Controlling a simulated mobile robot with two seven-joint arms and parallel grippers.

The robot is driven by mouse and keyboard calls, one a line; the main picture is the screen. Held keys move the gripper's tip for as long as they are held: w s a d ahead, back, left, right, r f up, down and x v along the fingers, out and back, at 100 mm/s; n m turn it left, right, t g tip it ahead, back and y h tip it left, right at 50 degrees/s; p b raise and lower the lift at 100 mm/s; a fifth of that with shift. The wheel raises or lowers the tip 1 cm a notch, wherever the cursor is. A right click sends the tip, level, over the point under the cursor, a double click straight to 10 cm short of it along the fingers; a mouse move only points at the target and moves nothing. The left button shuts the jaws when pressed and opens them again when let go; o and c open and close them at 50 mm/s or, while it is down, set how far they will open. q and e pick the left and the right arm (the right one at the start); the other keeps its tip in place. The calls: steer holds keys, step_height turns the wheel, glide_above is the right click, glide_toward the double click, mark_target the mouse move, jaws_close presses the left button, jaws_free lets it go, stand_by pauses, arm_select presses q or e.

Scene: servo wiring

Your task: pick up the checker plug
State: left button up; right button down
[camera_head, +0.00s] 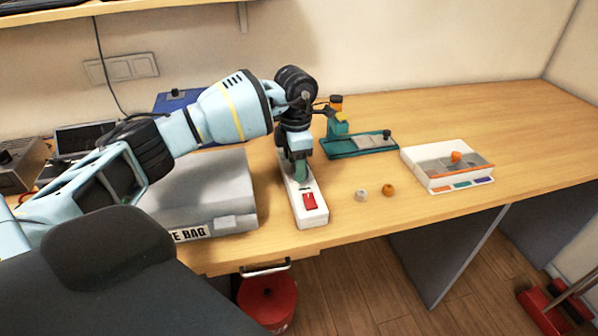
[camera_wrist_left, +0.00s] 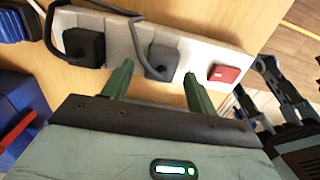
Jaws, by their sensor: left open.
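A white power strip (camera_head: 311,210) with a red switch lies on the desk; it also crosses the left wrist view (camera_wrist_left: 197,52). I cannot tell for certain which is the checker plug. My left gripper (camera_head: 300,175) is over the strip. In the left wrist view its green fingers (camera_wrist_left: 158,86) are open, with the middle plug in line with the gap between them. In the head view the gripper hides the plugs.
A grey case (camera_head: 215,190) lies just left of the strip. A teal tray (camera_head: 345,147) and a white box (camera_head: 447,165) lie to the right, with a white ring (camera_head: 361,196) and an orange ring (camera_head: 388,190) nearer. The desk's far right is clear.

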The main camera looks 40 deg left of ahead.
arm_select(q)
steer(key=shift+f, duration=0.65)
steer(key=shift+c, duration=0.5)
steer(key=c, duration=1)
steer(key=shift+o, duration=0.2)
steer(key=shift+r, duration=0.15)
steer(key=shift+r, duration=0.25)
step_height(320, 180, up, 3)
steer(key=shift+s+f, duration=0.1)
steer(key=shift+s, duration=0.05)
steer(key=s+d, duration=0.3)
steer(key=s, duration=0.4)
steer(key=s+d+r, duration=0.1)
steer(key=s+d, duration=0.2)
steer(key=s, duration=0.4)
steer(key=shift+s+r, duration=0.2)
steer(key=shift+s, duration=0.05)
